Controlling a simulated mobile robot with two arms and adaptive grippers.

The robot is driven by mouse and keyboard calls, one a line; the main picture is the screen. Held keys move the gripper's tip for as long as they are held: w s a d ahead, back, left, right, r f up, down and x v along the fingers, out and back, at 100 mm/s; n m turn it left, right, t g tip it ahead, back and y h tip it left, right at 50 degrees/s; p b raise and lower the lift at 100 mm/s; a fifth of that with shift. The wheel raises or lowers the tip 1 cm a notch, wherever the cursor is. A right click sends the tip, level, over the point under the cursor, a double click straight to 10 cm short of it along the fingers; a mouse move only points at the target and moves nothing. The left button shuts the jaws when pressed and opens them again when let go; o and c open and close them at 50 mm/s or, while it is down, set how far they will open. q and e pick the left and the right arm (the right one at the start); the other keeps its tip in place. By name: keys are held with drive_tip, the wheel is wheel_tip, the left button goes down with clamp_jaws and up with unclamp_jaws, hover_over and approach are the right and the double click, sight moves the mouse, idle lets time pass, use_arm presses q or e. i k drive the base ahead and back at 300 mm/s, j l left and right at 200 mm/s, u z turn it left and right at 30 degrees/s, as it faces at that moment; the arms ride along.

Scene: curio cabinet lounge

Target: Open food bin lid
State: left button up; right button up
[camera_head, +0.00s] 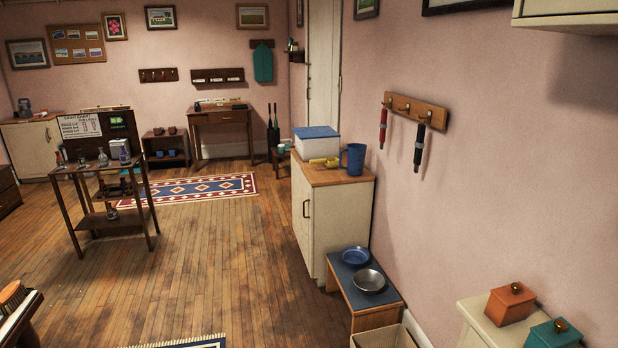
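What looks like the food bin is a white box (316,147) with a flat blue lid (316,131), standing on the wooden top of a cream cabinet (318,216) against the right wall. The lid lies flat on the box and appears closed. A small yellow object (326,161), perhaps a scoop, is at the front of the box. A blue jug (354,159) stands just to its right. Neither of my grippers shows in the head view.
A low bench (364,291) with a blue bowl (356,257) and a grey bowl (369,280) stands before the cabinet. Two leashes or straps (419,146) hang from a wall rack (415,110). A display stand (103,170) is at left. The wooden floor (225,265) between is clear.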

sight(315, 131)
drive_tip(key=i+j+u, duration=0.35)
drive_tip(key=i, duration=0.55)
drive_tip(key=i+u, duration=0.4)
drive_tip(key=i, duration=0.5)
drive_tip(key=i+z, duration=0.15)
drive_tip(key=i, duration=0.45)
drive_tip(key=i+z, duration=0.15)
drive_tip(key=i, duration=0.45)
drive_tip(key=i+j+z, duration=0.1)
drive_tip(key=i, duration=0.5)
